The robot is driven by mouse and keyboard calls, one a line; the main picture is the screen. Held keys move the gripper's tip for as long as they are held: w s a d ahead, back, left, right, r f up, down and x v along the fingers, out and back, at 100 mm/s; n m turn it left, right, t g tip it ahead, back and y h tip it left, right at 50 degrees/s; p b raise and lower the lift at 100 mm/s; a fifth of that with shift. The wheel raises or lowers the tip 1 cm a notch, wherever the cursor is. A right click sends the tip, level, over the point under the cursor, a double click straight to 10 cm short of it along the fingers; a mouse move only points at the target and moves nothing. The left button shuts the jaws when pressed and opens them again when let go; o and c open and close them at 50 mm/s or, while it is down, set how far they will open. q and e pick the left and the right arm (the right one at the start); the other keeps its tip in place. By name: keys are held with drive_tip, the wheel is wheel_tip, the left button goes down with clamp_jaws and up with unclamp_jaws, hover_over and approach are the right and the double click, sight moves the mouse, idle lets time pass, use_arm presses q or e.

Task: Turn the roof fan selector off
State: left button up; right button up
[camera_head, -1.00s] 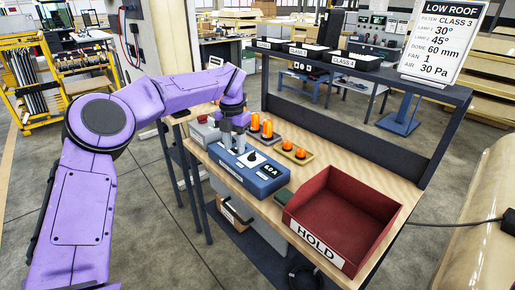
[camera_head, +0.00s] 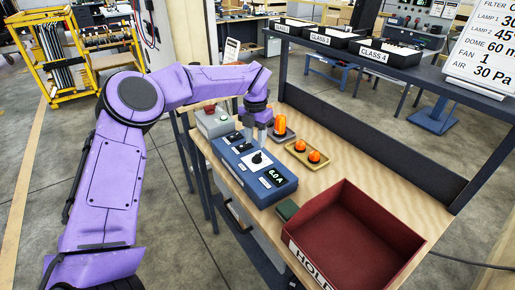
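A blue control box (camera_head: 286,188) stands on the wooden bench. Its top has a white dial with a black knob (camera_head: 257,158), small dark switches (camera_head: 241,147) towards its far left end and a display (camera_head: 274,176) that seems to read 6.0 A. The labels are too small to read, so I cannot tell which control is the roof fan selector. My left gripper (camera_head: 257,137) points down over the far edge of the box, just behind the dial. Its two fingers look apart, with nothing seen between them. My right gripper is out of view.
Orange lamps (camera_head: 314,156) stand behind the box, some in a yellow tray. A grey box (camera_head: 213,122) is at its far left. A red HOLD bin (camera_head: 400,225) fills the near right of the bench. A dark shelf with CLASS bins (camera_head: 388,55) runs behind.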

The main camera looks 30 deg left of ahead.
sight(258, 154)
use_arm(q)
drive_tip(key=f, duration=0.4)
drive_tip(key=w+f+p, duration=0.1)
drive_tip(key=f, duration=0.1)
drive_tip(key=shift+d, duration=0.35)
drive_tip(key=shift+a+f, duration=0.1)
drive_tip(key=shift+s, duration=0.35)
drive_tip(key=shift+w, duration=0.1)
clamp_jaws()
